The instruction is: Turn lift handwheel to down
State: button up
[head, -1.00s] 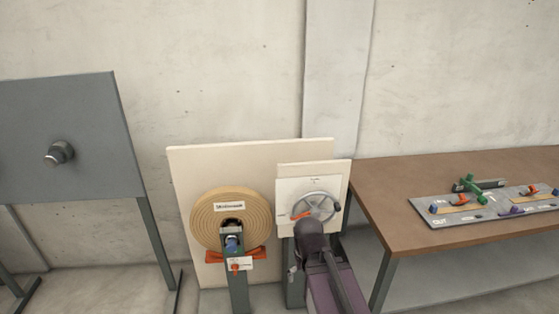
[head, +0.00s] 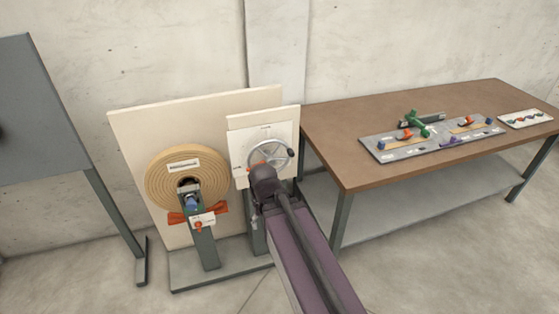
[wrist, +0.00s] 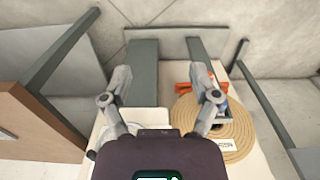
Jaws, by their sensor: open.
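The lift handwheel (head: 281,144) is a silver spoked wheel with a dark knob at its right and an orange mark at its left. It is mounted on a white plate (head: 250,134) on a cream panel. In the head view my arm's end covers the wheel's lower part and hides my fingers. In the wrist view my gripper (wrist: 161,75) is open, its two grey fingers wide apart with nothing between them. A pale piece of what looks like the wheel rim (wrist: 101,134) shows beside the left finger; I cannot tell whether they touch.
A tan spiral coil (head: 160,172) with orange arms stands left of the wheel and shows close to the right finger in the wrist view. A brown table (head: 365,110) with a grey tool board (head: 400,149) is at right. A grey panel (head: 40,120) is at left.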

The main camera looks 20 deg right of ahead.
jog(key=shift+w+f, duration=0.2)
jog(key=shift+f, duration=0.15)
jog(key=c, duration=0.3)
jog(key=shift+w+a+f+m+y+b, duration=0.15)
jog(key=shift+w+f+y+b, duration=0.15)
jog(key=shift+f+b, duration=0.25)
jog(key=shift+w+a+f+m+y+b, duration=0.15)
jog(key=shift+w+f+y+b, duration=0.2)
jog(key=shift+b, duration=0.3)
grip_shut()
jog(key=w+d+f+m+t+y+b, duration=0.25)
jog(key=w+f+m+y+b, duration=0.2)
jog(key=w+b, duration=0.45)
jog(key=w+d+f+m+t+y+b, duration=0.2)
jog(key=w+f+m+t+y+b, duration=0.3)
jog(key=b, duration=0.7)
jog(key=w+d+m+t+b, duration=0.2)
jog(key=d+b, duration=0.4)
jog(key=d, duration=0.3)
jog(key=w+d+f+m+t+y+b, duration=0.1)
jog(key=d+m+t+b, duration=0.3)
jog(key=d, duration=0.5)
jog(key=w+d+f+m+t+y+b, duration=0.1)
jog(key=w+d+m+t+b, duration=0.2)
jog(key=d+t+b, duration=0.4)
jog(key=shift+w+d+f+b, duration=0.15)
jog(key=shift+w+d+b, duration=0.15)
jog(key=shift+d+b, duration=0.85)
